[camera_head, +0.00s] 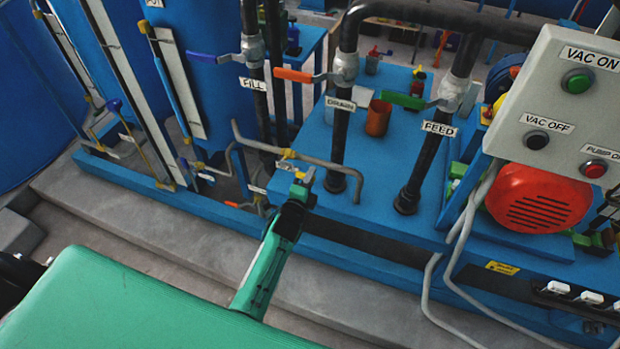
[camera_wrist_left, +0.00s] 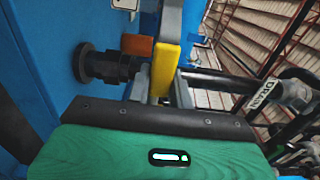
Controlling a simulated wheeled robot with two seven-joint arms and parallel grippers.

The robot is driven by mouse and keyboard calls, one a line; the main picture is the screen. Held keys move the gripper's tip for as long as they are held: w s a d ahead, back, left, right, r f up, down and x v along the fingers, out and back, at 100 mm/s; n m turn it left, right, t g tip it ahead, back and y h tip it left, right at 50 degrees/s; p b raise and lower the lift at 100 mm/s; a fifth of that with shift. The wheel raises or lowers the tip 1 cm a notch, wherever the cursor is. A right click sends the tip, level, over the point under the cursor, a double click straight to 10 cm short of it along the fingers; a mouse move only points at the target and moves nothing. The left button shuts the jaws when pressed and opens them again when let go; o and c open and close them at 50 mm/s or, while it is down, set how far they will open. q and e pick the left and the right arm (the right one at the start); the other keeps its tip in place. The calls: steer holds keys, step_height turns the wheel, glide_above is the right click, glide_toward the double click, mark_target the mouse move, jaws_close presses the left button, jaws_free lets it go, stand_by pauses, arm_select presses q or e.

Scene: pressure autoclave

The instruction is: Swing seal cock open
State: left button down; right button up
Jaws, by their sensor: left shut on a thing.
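My left gripper (camera_head: 303,180) reaches up from the bottom of the head view to a small valve by a bent grey pipe (camera_head: 330,165). The valve has a yellow part (camera_head: 289,154) in the head view, and I take it to be the seal cock. In the left wrist view a yellow lever (camera_wrist_left: 164,68) lies between the fingers of the left gripper (camera_wrist_left: 160,92), which is shut on it. An orange part (camera_wrist_left: 137,45) is just left of the lever. The valve body is partly hidden by the gripper. My right gripper is not in view.
Black pipes with levers labelled FILL (camera_head: 228,58), DRAIN (camera_head: 294,75) and FEED (camera_head: 403,100) stand behind the gripper. A control box (camera_head: 560,95) and a red motor (camera_head: 539,196) are at the right. A blue frame rail (camera_head: 150,193) runs along the front left.

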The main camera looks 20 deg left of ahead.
arm_select(q)
steer(key=shift+f, duration=0.15)
steer(key=c, duration=1.2)
jaws_free()
steer(key=shift+c, duration=0.2)
steer(key=s+b, duration=0.1)
steer(key=s, duration=1.3)
steer(key=shift+a, duration=0.2)
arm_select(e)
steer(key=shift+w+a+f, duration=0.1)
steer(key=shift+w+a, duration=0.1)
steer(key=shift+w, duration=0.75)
arm_select(q)
steer(key=shift+w, duration=0.1)
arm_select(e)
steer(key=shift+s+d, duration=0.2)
